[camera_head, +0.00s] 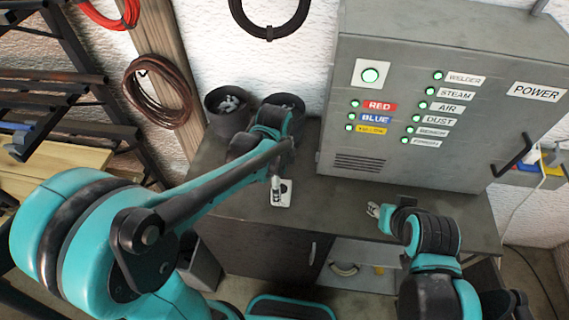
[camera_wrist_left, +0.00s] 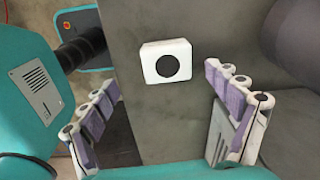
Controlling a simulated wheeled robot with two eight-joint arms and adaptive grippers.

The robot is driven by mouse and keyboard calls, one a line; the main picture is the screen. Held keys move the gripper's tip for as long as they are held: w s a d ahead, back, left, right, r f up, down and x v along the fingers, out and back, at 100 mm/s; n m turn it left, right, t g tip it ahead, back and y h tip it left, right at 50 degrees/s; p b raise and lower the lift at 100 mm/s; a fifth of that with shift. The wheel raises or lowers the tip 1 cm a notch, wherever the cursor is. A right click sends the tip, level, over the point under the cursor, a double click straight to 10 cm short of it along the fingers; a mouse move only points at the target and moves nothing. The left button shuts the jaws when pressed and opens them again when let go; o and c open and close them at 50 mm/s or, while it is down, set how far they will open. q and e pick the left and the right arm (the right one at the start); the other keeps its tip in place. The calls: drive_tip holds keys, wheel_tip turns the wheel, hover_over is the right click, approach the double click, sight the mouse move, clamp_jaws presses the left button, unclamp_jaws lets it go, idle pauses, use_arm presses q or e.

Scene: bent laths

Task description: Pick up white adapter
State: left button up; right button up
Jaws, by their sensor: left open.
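The white adapter (camera_head: 286,194) is a small white block on the grey workbench top, just in front of the two dark pots. In the left wrist view the adapter (camera_wrist_left: 153,66) shows a round black opening in its face and lies just beyond my fingertips, roughly midway between them. My left gripper (camera_head: 276,190) is above the bench at the adapter and hides part of it. In its wrist view the left gripper (camera_wrist_left: 165,85) is open and empty, fingers wide apart. My right gripper (camera_head: 373,210) is over the bench to the right, too small to tell its opening.
A grey control cabinet (camera_head: 440,100) with lit buttons and labels stands at the back right of the workbench (camera_head: 325,200). Dark pots (camera_head: 228,118) stand behind my left arm. The bench between my two grippers is clear. A rack stands at the left.

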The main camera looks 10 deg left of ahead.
sight(282, 189)
use_arm(q)
drive_tip(key=shift+w+d+r+m, duration=0.25)
drive_tip(key=shift+w+r+m, duration=0.1)
drive_tip(key=shift+r+m, duration=0.05)
drive_tip(key=shift+w+f+p, duration=0.1)
drive_tip(key=shift+f+p, duration=0.15)
drive_tip(key=shift+p, duration=0.05)
drive_tip(key=f, duration=0.3)
drive_tip(key=f+b, duration=0.1)
drive_tip(key=f, duration=0.3)
drive_tip(key=shift+w+d+f, duration=0.15)
drive_tip(key=shift+w+f, duration=0.05)
drive_tip(key=shift+f, duration=0.05)
drive_tip(key=c, duration=1.3)
